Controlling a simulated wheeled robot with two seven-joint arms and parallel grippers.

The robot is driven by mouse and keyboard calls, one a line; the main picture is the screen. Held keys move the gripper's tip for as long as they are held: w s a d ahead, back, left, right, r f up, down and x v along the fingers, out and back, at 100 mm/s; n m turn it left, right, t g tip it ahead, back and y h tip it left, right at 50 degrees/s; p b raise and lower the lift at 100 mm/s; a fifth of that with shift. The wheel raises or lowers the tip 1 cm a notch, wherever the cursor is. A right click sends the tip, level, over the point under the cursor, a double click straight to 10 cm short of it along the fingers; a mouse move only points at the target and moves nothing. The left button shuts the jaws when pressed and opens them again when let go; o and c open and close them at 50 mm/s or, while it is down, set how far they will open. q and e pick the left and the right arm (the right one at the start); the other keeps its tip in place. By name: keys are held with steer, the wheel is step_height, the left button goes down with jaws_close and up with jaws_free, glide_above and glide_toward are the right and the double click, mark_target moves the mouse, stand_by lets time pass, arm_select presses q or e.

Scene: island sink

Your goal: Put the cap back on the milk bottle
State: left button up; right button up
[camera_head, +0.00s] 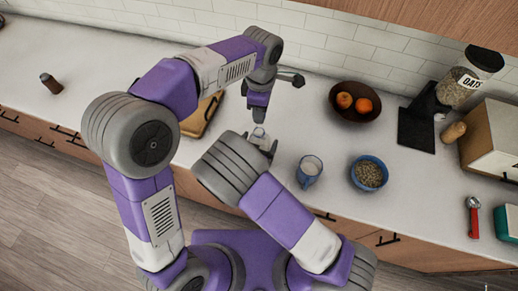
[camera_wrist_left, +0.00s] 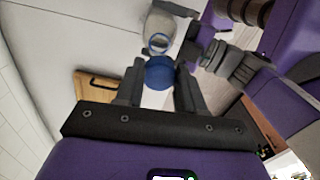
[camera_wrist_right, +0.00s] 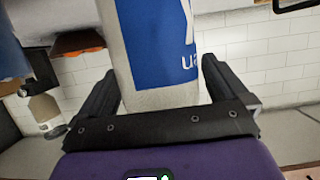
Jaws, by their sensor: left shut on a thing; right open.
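The blue cap (camera_wrist_left: 160,72) sits between the fingers of my left gripper (camera_wrist_left: 158,88), which is shut on it. The milk bottle (camera_wrist_left: 160,28) shows just beyond the cap in the left wrist view, its open mouth ringed in blue. The cap looks close to the mouth but apart from it. In the head view the bottle (camera_head: 259,132) is small and partly hidden below my left gripper (camera_head: 258,112). My right gripper (camera_wrist_right: 157,80) is open, with its fingers on either side of the bottle's white body and blue label (camera_wrist_right: 160,40). Contact there cannot be told.
A blue mug (camera_head: 309,170) and a blue bowl of grain (camera_head: 369,173) stand right of the bottle. A dark fruit bowl (camera_head: 354,116) is behind them. A wooden board (camera_head: 203,117) lies to the left. The counter (camera_head: 120,85) is mostly clear farther left.

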steer(key=shift+c, duration=0.2)
steer(key=c, duration=1.4)
arm_select(q)
glide_above(260, 130)
steer(key=shift+w+f, duration=0.1)
steer(key=shift+f, duration=2.4)
steer(key=shift+d+f, duration=0.1)
steer(key=shift+f, duration=0.05)
steer(key=shift+f, duration=0.75)
steer(key=shift+f, duration=0.55)
